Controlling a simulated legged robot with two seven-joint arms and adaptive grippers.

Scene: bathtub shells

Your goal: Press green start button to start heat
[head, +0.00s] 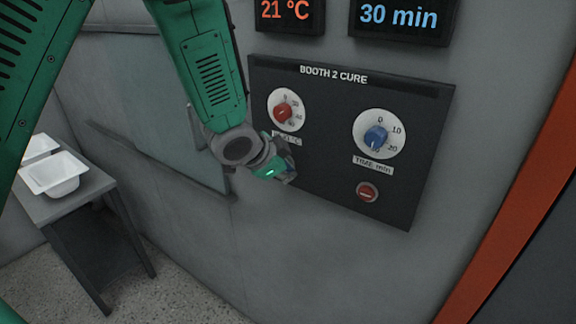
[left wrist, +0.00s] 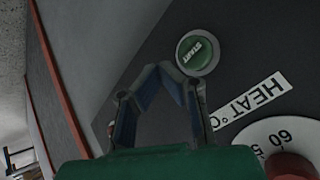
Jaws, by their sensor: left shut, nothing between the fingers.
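The green START button (left wrist: 198,53) shows in the left wrist view, round in a pale ring on the dark panel. In the head view it is hidden behind my left gripper (head: 287,174). That gripper is shut and empty, at the panel's lower left, below the red heat knob (head: 283,112). In the left wrist view its fingertips (left wrist: 160,70) meet just beside the button; I cannot tell whether they touch it. The BOOTH 2 CURE panel (head: 320,180) is mounted on the wall. My right gripper is not in view.
The blue time knob (head: 376,137) and a red button (head: 367,192) are on the panel's right. Displays above read 21 °C (head: 286,12) and 30 min (head: 400,17). A table (head: 95,185) with white tub shells (head: 54,176) stands left. An orange-red frame (head: 515,165) is at right.

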